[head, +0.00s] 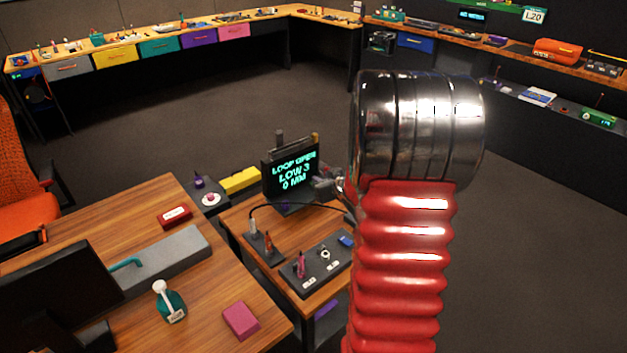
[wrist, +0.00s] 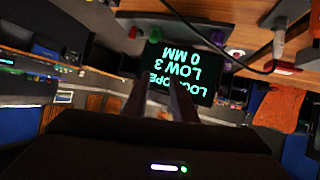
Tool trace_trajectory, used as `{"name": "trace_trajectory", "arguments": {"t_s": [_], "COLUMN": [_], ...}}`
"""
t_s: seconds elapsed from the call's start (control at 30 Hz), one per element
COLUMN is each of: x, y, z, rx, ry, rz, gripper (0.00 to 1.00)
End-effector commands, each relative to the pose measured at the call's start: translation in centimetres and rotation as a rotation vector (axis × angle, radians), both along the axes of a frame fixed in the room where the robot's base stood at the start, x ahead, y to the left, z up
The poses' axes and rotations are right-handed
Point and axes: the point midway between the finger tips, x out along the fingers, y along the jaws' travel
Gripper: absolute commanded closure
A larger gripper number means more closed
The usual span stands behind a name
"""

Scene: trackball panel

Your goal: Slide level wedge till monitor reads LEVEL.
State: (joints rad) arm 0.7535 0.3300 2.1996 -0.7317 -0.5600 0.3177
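The monitor (head: 291,176) is a small black screen on the small wooden table. Its green text reads LOW 3 and 0 MM, under a top line that seems to say LOOP OPEN. It also shows upside down in the wrist view (wrist: 203,72). My gripper (head: 325,184) is just right of the monitor in the head view, partly hidden by my red arm. In the wrist view my gripper (wrist: 158,92) shows two dark fingers apart, with nothing seen held between them. I cannot pick out the level wedge for certain; a small blue piece (head: 346,241) lies on the dark control panel (head: 318,277).
The panel carries a pink-handled lever (head: 300,266) and a white knob (head: 325,254). A black cable (head: 290,205) arches over the table. A larger desk (head: 205,285) stands at left with a pink block (head: 241,320). My arm hides the table's right side.

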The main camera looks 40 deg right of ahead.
Motion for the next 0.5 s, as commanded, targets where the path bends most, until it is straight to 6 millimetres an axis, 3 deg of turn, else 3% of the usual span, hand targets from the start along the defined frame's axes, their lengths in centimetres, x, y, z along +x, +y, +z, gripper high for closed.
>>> {"name": "trace_trajectory", "arguments": {"t_s": [0.03, 0.2, 0.5], "x": [-0.3, -1.1, -1.6], "y": [-1.1, -3.1, -4.0], "z": [-1.4, -4.3, -5.8], "rx": [0.016, 0.059, 0.089], "ry": [-0.013, -0.077, -0.124], "rz": [0.002, 0.03, 0.051], "gripper": [0.76, 0.76, 0.76]}}
